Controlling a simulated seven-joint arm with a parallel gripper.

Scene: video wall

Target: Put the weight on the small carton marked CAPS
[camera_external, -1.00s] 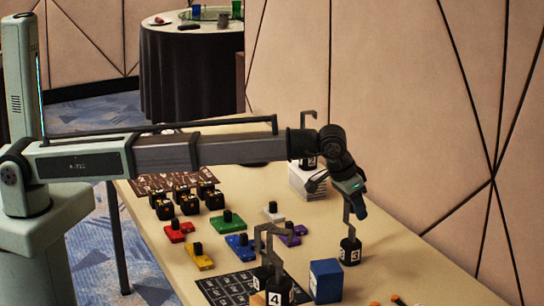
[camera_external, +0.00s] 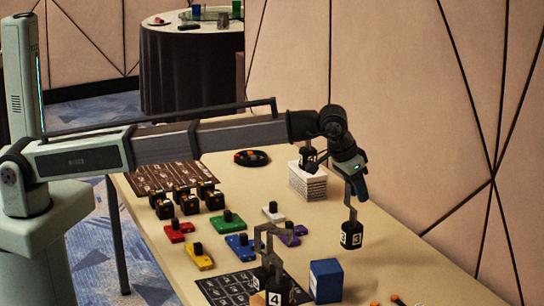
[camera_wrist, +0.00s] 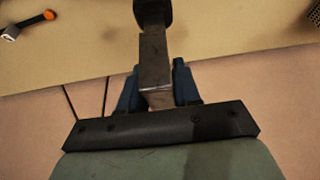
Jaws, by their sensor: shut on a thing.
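My gripper (camera_external: 352,188) is shut on the hooked metal handle of a black weight (camera_external: 351,234) marked 3. The weight hangs upright above the right side of the table. In the wrist view my gripper (camera_wrist: 155,88) grips the flat grey handle, with the dark weight (camera_wrist: 153,10) at the top edge. No CAPS marking is readable. A blue box (camera_external: 326,281) stands on the table, nearer the camera. A white striped block (camera_external: 308,182) stands farther back with another black weight (camera_external: 308,156) on it, partly hidden by my arm.
Small orange-ended items (camera_external: 375,303) lie at the front.

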